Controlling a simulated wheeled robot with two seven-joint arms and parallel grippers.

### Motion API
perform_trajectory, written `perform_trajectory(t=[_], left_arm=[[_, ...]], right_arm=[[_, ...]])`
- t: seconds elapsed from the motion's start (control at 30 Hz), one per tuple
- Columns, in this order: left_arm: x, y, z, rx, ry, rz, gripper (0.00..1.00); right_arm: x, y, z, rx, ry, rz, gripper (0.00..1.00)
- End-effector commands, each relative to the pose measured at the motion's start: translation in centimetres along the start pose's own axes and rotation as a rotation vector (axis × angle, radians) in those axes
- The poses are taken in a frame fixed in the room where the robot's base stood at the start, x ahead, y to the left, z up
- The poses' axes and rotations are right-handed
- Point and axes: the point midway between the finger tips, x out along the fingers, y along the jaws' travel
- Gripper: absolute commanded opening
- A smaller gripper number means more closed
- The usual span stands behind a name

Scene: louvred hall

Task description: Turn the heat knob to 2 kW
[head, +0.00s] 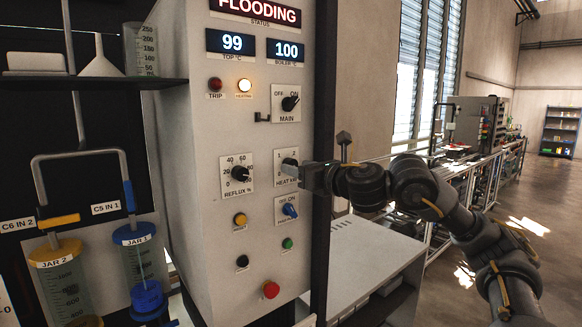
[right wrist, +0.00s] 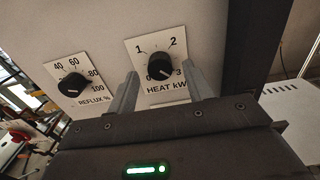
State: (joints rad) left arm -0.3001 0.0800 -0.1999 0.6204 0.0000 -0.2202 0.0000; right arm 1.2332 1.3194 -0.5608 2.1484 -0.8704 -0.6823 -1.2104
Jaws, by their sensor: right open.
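The heat knob (right wrist: 159,67) is a round black knob on a white plate marked 0, 1, 2, 3 and HEAT KW. Its pale pointer mark seems to face the lower right, towards the 3, not the 2. My right gripper (right wrist: 161,71) is open, with one finger on each side of the knob; I cannot tell whether either finger touches it. In the head view my right gripper (head: 304,176) reaches in from the right and covers part of the heat plate (head: 281,158). My left gripper is out of view.
The reflux knob (head: 240,173) is left of the heat knob. The status display (head: 257,11) reads FLOODING. A shelf (head: 80,84) and jars stand left; open floor is right.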

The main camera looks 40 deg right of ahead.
Motion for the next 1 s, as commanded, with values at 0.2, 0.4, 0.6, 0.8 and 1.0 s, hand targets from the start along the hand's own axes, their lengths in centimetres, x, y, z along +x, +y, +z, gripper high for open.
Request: perform_trajectory(t=[0.2,0.4,0.6,0.8,1.0], left_arm=[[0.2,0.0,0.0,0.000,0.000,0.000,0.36],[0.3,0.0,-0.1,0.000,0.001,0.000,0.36],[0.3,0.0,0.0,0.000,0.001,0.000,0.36],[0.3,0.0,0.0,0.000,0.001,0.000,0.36],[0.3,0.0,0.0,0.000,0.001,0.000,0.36]], right_arm=[[1.6,0.0,0.0,0.000,0.000,0.000,0.51],[2.3,0.0,0.0,0.003,0.000,0.000,0.51],[2.5,0.0,0.0,0.001,-0.001,-0.001,0.51],[2.5,0.0,0.0,0.001,-0.001,-0.001,0.33],[2.5,0.0,0.0,0.001,-0.001,-0.001,0.06]])
